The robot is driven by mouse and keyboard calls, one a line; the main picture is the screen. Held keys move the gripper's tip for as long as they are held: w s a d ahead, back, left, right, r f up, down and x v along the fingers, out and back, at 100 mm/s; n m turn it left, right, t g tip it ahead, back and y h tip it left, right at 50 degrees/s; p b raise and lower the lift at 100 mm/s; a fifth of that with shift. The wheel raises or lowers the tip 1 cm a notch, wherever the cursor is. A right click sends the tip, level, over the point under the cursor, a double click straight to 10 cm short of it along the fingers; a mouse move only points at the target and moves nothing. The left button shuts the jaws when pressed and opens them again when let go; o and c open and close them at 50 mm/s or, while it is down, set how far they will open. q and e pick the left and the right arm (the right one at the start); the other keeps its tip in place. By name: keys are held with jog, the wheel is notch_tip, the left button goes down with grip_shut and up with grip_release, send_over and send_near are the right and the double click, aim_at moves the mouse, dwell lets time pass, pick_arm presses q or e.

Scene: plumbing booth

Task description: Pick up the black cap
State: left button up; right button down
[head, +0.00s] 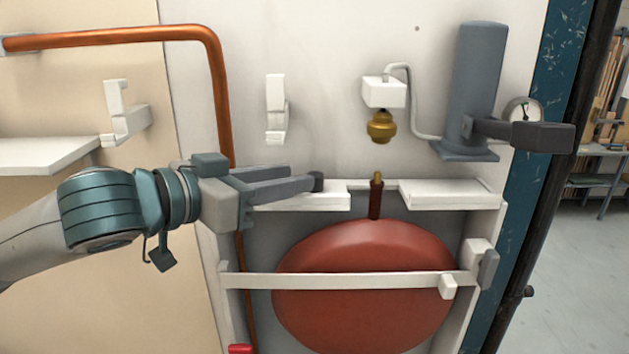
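The black cap (318,182) is a small dark cylinder. It shows at the far end of my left gripper's nearer finger, above the left white shelf (330,202). My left gripper (302,178) reaches in from the left and points right, with two grey fingers spread and a gap between them. The cap's lower part and its contact with the finger or shelf are hard to make out. I cannot tell if the cap touches the gripper. My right gripper is not in view.
A red tank (365,285) with a brown stem (376,195) sits below the shelves behind a white bar (345,281). A copper pipe (219,95) runs behind my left arm. A brass fitting (381,126), grey cylinder (478,75) and gauge (523,109) are above right.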

aim_at(318, 187)
pick_arm(q)
jog(key=x, duration=0.4)
jog(key=shift+f, duration=0.2)
jog(key=shift+s+a, duration=0.1)
jog(key=shift+c, duration=0.4)
grip_shut()
